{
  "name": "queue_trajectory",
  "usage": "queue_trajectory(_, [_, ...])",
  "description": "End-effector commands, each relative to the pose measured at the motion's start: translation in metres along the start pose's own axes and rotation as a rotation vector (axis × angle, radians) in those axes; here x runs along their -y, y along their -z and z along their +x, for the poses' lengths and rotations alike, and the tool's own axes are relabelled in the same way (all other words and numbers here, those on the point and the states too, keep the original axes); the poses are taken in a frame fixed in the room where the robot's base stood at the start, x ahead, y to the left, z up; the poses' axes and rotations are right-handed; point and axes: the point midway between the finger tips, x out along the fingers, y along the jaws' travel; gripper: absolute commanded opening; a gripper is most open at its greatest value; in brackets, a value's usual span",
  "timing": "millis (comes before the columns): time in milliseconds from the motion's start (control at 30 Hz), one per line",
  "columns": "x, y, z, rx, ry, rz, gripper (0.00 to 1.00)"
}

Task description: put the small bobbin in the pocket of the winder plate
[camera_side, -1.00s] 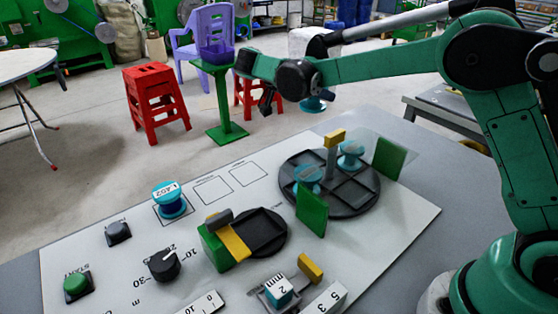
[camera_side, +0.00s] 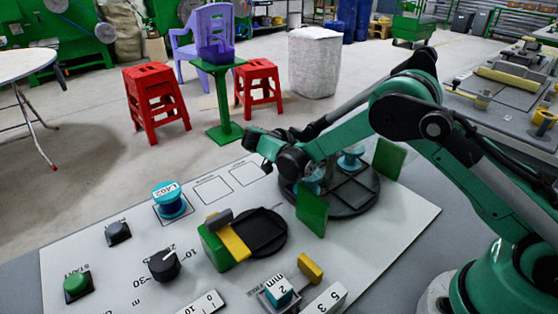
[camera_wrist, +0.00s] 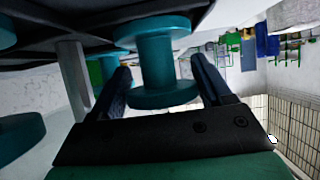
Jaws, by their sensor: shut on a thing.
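A teal bobbin (camera_wrist: 158,60) stands between the two fingers of my gripper (camera_wrist: 160,85) in the wrist view, and the gripper is shut on it. A dark round plate with several pockets (camera_wrist: 60,28) is close to its flange; I cannot tell whether they touch. In the side view this large plate (camera_side: 345,197) carries a teal bobbin (camera_side: 350,160), and another teal bobbin (camera_side: 309,184) shows partly behind my arm. My fingers are hidden there. A smaller dark round plate with one square pocket (camera_side: 265,214) lies nearer and shows empty.
Two green upright panels (camera_side: 312,212) (camera_side: 389,158) stand by the large plate. A green block (camera_side: 212,246) with a yellow bar (camera_side: 235,243) sits beside the small plate. A labelled teal bobbin (camera_side: 170,203), a black knob (camera_side: 164,265) and a green button (camera_side: 76,285) stand on the board.

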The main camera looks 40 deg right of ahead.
Motion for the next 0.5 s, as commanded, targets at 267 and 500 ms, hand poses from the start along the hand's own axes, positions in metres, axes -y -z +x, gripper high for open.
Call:
queue_trajectory(267, [0.0001,-0.0032,0.0017,0.0,0.0,0.0,0.89])
queue_trajectory(500, [-0.0002,-0.003,0.0017,0.0,-0.001,0.0,1.0])
